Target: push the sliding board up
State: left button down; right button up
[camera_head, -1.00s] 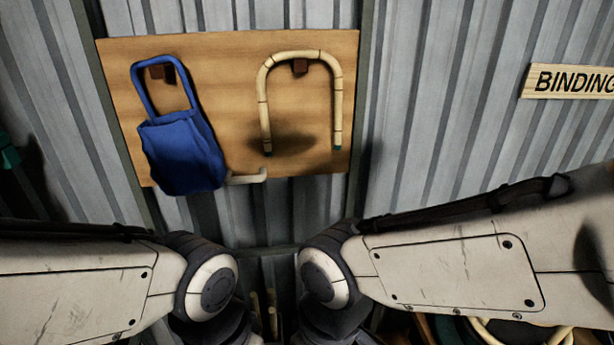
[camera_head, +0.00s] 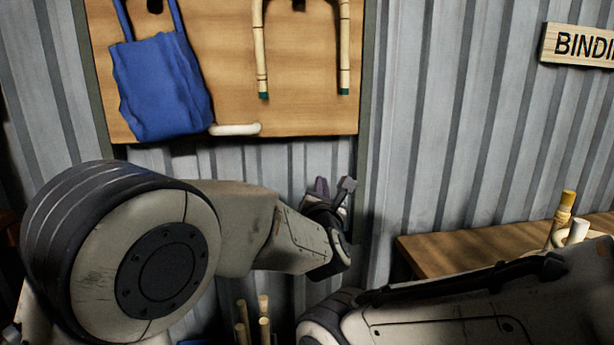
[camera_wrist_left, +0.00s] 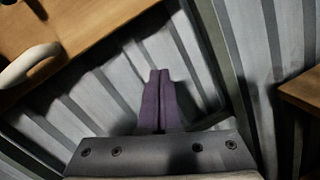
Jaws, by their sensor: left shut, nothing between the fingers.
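The sliding board (camera_head: 235,85) is a wooden panel against the corrugated wall, between two dark upright rails. A white handle (camera_head: 235,129) sticks out at its lower edge; it also shows at the left of the left wrist view (camera_wrist_left: 30,64). A blue bag (camera_head: 160,88) and a bent rattan piece (camera_head: 345,45) hang on the board. My left gripper (camera_head: 322,186) is below the board's lower right part, apart from the handle. Its purple fingers (camera_wrist_left: 156,98) are together and empty in the left wrist view. My right gripper is hidden; only that arm shows.
A wooden table (camera_head: 440,250) with upright pale and yellow-topped rods stands at the right. Several rattan sticks (camera_head: 264,320) stand upright at the bottom middle. A BINDING sign (camera_head: 580,45) is on the wall. The wall area under the board is clear around the left gripper.

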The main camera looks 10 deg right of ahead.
aim_at(309, 11)
pick_arm(q)
jog(key=shift+w+a+r+n+t+y+p, duration=0.15)
jog(key=shift+w+r+n+t+y+p, duration=0.35)
jog(key=shift+w+r+n, duration=0.95)
jog(key=shift+w+a+r+n+t+y+p, duration=0.3)
jog(key=shift+w+r+n+y, duration=0.35)
jog(key=shift+w, duration=1.35)
jog(key=shift+w+a+r+n+t+y+p, duration=0.1)
jog(key=shift+w+r+n+t+y+p, duration=0.3)
jog(key=shift+w+r+n, duration=1.1)
pick_arm(e)
jog(key=shift+r, duration=0.6)
pick_arm(q)
jog(key=shift+w+f, duration=0.25)
jog(key=shift+f, duration=0.1)
notch_tip(309, 11, up, 15)
jog(key=p, duration=0.5)
notch_tip(309, 11, up, 15)
jog(key=p, duration=1)
jog(key=shift+r, duration=0.1)
pick_arm(e)
notch_tip(309, 11, up, 15)
jog(key=shift+r, duration=0.2)
jog(key=shift+f, duration=0.1)
